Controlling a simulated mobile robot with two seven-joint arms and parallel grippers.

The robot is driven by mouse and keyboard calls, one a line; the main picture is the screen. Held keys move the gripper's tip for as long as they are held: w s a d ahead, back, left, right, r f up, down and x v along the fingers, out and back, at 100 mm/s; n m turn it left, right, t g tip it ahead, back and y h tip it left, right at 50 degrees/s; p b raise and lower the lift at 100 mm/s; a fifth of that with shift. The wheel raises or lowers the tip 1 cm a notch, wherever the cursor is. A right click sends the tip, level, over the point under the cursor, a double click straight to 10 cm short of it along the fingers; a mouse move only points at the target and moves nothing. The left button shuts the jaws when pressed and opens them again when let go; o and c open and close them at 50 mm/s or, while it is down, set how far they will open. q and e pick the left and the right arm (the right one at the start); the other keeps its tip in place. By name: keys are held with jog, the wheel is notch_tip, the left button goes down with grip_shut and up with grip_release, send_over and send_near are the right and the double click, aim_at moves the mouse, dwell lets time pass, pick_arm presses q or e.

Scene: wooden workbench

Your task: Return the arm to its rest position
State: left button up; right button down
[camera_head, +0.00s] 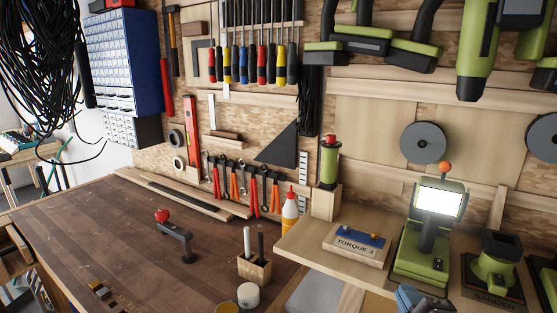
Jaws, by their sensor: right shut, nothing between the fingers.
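My right gripper (421,299) shows as a blue-grey shape at the bottom edge, right of centre, in front of the green tool with the lit screen. Only a part of it is in the picture. It is shut and holds nothing that I can see. My left gripper is not in view.
The wooden workbench (90,235) carries a black bracket with a red knob (175,237), a pen holder (254,269) and a white jar (248,295). A raised shelf holds the TORQUE 3 block (355,244) and a green screen tool (422,256). The bench's left middle is mostly clear.

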jog(key=s+d+f+m+g+h, duration=0.1)
jog(key=s+d+f+m+g, duration=0.2)
jog(key=s+f+m+g, duration=0.6)
jog(key=s+d+f+m+g+h, duration=0.1)
jog(key=s+d+f+m+g, duration=0.1)
jog(key=s+f+m+g, duration=0.65)
jog(key=w+f+n+t, duration=0.3)
jog(key=f+t, duration=0.8)
jog(key=f, duration=0.1)
jog(key=shift+w+d+n+y, duration=0.15)
jog(key=shift+w+n+y, duration=0.15)
jog(key=shift+n, duration=0.05)
